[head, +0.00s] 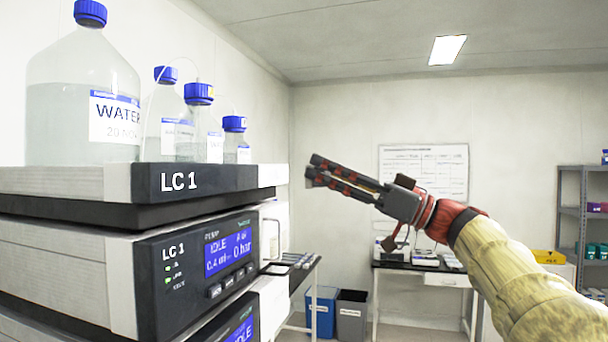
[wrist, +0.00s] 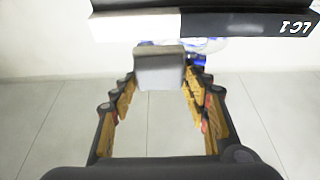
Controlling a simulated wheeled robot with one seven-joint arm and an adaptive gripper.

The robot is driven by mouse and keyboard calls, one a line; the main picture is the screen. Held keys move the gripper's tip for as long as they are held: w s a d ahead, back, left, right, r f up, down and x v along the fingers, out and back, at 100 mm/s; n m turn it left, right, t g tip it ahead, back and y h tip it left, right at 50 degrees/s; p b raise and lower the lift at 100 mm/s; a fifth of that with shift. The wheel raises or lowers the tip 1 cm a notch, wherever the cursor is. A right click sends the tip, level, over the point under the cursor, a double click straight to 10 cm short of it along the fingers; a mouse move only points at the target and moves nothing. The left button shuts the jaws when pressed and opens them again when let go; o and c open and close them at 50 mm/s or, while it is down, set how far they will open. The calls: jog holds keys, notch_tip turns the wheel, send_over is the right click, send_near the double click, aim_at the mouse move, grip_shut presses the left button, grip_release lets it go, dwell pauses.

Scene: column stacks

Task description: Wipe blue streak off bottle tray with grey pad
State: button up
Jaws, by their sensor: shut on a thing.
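The bottle tray (head: 80,184) is the white and dark "LC 1" top of the instrument stack at left in the head view. In the wrist view the tray (wrist: 135,26) crosses the top, its lettering upside down. I cannot make out a blue streak on it in either view. My gripper (head: 313,172) is in the air to the right of the tray's right end, at about its height in the picture. In the wrist view my gripper (wrist: 160,78) is shut on the grey pad (wrist: 160,72). The pad appears just below the tray there, with a visible gap.
A large water bottle (head: 60,120) and several smaller blue-capped bottles (head: 198,125) stand on the tray. The pump unit (head: 235,260) is below it. Two bins (head: 350,315), a bench (head: 425,265) and shelving (head: 570,220) stand farther back. The air around my gripper is clear.

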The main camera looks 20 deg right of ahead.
jog(key=w+a+b, duration=0.2)
jog(key=w+a, duration=0.2)
jog(key=a, duration=0.1)
jog(key=shift+a, duration=0.2)
jog(key=shift+w+a+b, duration=0.4)
jog(key=shift+w+a, duration=0.15)
jog(key=shift+a, duration=0.25)
dwell(1.1)
jog(key=shift+d, duration=0.1)
jog(key=w+d+p, duration=0.1)
jog(key=w+d, duration=0.3)
jog(key=w, duration=0.2)
jog(key=shift+w+d, duration=0.35)
dwell(0.5)
jog(key=s+a+b, duration=0.5)
jog(key=s+b, duration=0.1)
jog(key=b, duration=0.1)
jog(key=shift+s+b, duration=0.3)
jog(key=shift+s, duration=0.1)
dwell(0.5)
